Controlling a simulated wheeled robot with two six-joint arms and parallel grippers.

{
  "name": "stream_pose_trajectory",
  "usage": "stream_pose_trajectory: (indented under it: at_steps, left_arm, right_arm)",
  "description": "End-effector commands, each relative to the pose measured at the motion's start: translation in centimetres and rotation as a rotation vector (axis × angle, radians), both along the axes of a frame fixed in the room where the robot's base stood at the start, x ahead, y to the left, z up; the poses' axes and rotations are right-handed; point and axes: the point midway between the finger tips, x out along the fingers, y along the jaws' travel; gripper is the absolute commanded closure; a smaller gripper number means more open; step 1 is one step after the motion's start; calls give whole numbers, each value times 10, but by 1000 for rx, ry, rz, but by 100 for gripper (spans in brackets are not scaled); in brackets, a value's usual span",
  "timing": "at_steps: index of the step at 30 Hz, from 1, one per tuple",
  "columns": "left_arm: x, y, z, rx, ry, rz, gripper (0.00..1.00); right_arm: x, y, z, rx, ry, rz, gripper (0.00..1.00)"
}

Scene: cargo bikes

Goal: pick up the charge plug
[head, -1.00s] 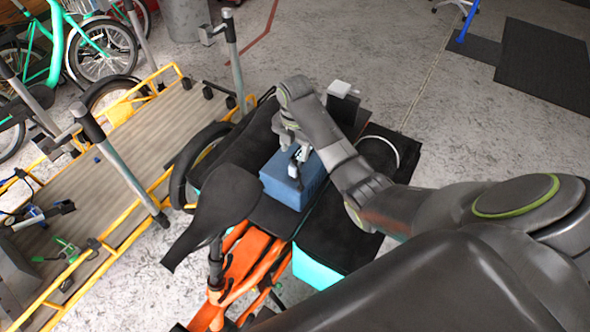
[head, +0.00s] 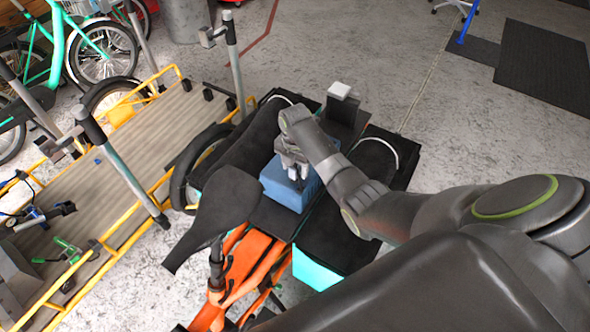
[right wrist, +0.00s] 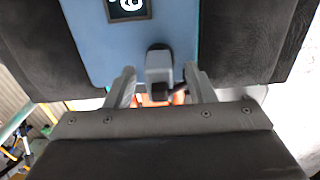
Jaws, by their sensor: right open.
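The charge plug (right wrist: 158,66), a grey block with a dark rounded end and a dark lower part, shows in the right wrist view against the blue box (right wrist: 88,35). My right gripper (right wrist: 158,82) is open, with one finger on each side of the plug and small gaps visible. In the head view, the right gripper (head: 294,172) points down at the top of the blue box (head: 280,193), and its fingers hide the plug there. I cannot tell whether the plug touches the box's top. My left gripper is not in view.
The box sits on the rear of an orange cargo bike (head: 245,272), behind its black saddle (head: 222,205). Dark bags or pads flank the box. A yellow-framed cart (head: 110,200) with upright posts stands at left. The floor at right is mostly clear.

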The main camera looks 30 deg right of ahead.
Motion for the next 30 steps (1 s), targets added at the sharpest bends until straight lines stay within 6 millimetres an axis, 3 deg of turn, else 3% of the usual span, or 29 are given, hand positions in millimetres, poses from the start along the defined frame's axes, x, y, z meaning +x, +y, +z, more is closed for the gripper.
stream_pose_trajectory:
  at_steps: [1,12,22,30]
  left_arm:
    - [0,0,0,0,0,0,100]
    - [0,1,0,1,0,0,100]
    - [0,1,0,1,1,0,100]
    - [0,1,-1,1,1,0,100]
  right_arm:
    - [0,0,0,0,0,0,54]
    - [0,0,0,0,0,0,100]
    - [1,0,9,1,-3,0,100]
    - [1,0,56,-1,-5,1,100]
